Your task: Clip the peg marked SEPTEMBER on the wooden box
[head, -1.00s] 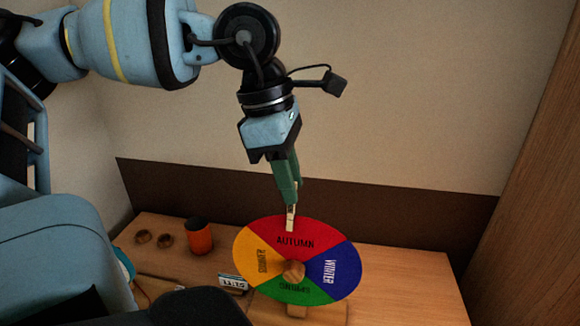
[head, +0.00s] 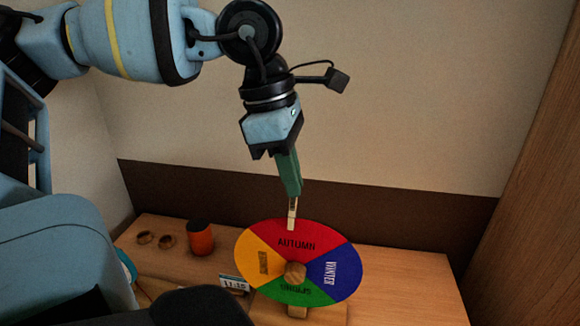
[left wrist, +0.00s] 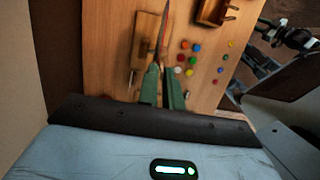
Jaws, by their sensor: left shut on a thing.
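A pale wooden peg (head: 291,216) stands at the top rim of the colored season wheel (head: 334,247), in front of the red AUTUMN part. Its marking is too small to read. My left gripper (head: 291,194) points down above the wheel and its green fingers are shut on the peg's upper end. In the left wrist view, the fingers (left wrist: 163,90) reach toward the wheel, which is seen nearly edge-on (left wrist: 164,32). A brown wooden box (left wrist: 212,13) lies at the top of that view, with small peg-like pieces at its side. My right gripper is not clearly seen.
The wheel stands on a wooden table (head: 405,290). An orange cup (head: 201,241), two wooden rings (head: 155,239) and a small clock (head: 233,283) are to its left. Several colored counters (left wrist: 190,58) lie on the table between wheel and box. A wall is behind.

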